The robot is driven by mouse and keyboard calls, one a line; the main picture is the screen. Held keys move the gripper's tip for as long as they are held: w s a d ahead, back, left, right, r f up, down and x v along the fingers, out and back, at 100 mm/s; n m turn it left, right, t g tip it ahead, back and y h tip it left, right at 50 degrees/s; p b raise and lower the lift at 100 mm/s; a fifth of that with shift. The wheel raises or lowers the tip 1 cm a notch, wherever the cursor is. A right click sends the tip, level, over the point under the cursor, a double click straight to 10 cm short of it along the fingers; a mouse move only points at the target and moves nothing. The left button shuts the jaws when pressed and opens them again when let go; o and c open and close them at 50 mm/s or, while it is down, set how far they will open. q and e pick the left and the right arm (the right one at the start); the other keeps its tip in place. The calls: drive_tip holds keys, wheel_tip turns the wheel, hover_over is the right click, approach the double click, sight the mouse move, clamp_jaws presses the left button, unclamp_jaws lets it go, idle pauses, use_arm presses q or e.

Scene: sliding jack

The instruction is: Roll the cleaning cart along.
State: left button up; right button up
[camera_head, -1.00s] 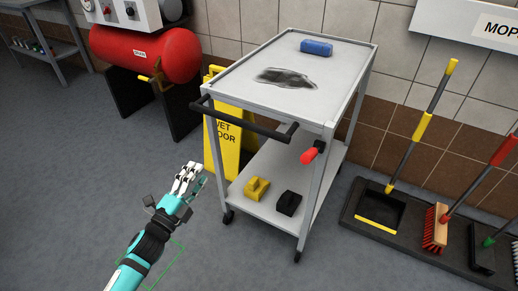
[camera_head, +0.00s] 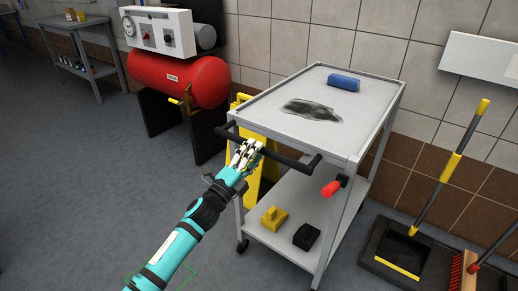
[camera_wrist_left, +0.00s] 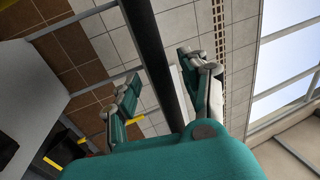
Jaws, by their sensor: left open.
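The cleaning cart (camera_head: 262,108) is a grey two-shelf trolley on castors, standing right of centre in the head view. Its black push handle (camera_head: 290,160) runs along the near side. My left gripper (camera_head: 249,150) is at the handle's left half, with its fingers open. In the left wrist view the dark handle bar (camera_wrist_left: 152,55) passes between the spread fingers of the left gripper (camera_wrist_left: 160,92). I cannot tell whether the fingers touch the bar. My right gripper is not in view.
A blue block (camera_head: 344,82) and a dark smear (camera_head: 312,110) are on the cart's top. A yellow block (camera_head: 274,218) and a black block (camera_head: 307,236) sit on the lower shelf. A red tank (camera_head: 180,80) stands left; brooms and a dustpan (camera_head: 405,247) stand right. Floor is clear at front left.

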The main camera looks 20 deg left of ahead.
use_arm(q)
drive_tip(key=shift+x, duration=1.3)
clamp_jaws()
drive_tip(key=shift+f, duration=0.1)
